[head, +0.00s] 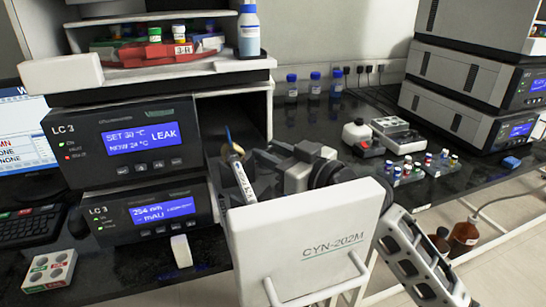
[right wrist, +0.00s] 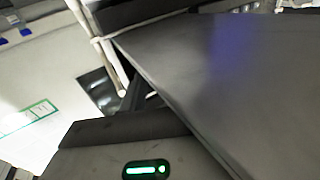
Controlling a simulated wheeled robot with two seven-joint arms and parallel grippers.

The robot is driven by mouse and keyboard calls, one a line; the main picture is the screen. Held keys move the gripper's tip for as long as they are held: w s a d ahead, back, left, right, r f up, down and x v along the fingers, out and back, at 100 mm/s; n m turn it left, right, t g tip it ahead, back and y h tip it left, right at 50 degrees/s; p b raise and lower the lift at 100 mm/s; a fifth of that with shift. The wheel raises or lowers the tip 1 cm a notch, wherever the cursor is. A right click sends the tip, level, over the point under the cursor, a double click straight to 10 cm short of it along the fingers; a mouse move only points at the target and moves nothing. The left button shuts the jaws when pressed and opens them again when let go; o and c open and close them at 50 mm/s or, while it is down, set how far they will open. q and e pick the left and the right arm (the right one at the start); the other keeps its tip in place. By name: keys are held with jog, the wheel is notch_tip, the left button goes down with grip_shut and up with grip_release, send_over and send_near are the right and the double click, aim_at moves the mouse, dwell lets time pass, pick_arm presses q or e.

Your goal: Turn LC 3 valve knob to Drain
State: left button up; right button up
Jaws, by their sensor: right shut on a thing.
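Two stacked dark modules marked LC 3 stand at left in the head view. The upper LC 3 module (head: 85,150) reads SET 30 °C, NOW 24 °C and LEAK; the lower LC 3 module (head: 110,231) reads 254 nm. A small white block (head: 180,250) shows below the lower display; I cannot tell if it is the valve knob. No Drain mark is readable. My right gripper (head: 246,178) is beside the modules, shut on a white labelled rod (head: 241,172) with a yellow and blue tip. A pale rod (right wrist: 108,65) shows in the right wrist view. My left gripper is not in view.
An open dark compartment (head: 235,110) lies behind the rod. Above it is a shelf with a red tray (head: 150,53) and a blue-capped bottle (head: 249,32). A keyboard (head: 30,226) and a white four-well box (head: 48,270) are at left. Vials and more instruments stand at right.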

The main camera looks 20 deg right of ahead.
jog(key=b, duration=0.1)
jog(key=n+g+y+b, duration=0.1)
jog(key=shift+w+d+f+y+b, duration=0.1)
jog(key=shift+f+y+b, duration=0.2)
jog(key=shift+f+b, duration=0.1)
jog(key=shift+n+g+y+b, duration=0.3)
jog(key=shift+n+y+b, duration=0.15)
jog(key=shift+b, duration=0.5)
jog(key=n+g+y+b, duration=0.1)
jog(key=b, duration=0.2)
jog(key=shift+w+d, duration=0.1)
jog(key=shift+r+n+g+y+b, duration=0.15)
jog(key=shift+n+g+y+b, duration=0.2)
jog(key=shift+b, duration=0.55)
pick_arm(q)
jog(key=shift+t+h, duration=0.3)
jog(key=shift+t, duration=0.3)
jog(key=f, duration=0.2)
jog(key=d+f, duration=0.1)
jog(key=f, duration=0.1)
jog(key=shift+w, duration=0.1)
pick_arm(e)
jog(key=shift+r, duration=0.25)
jog(key=o, duration=0.7)
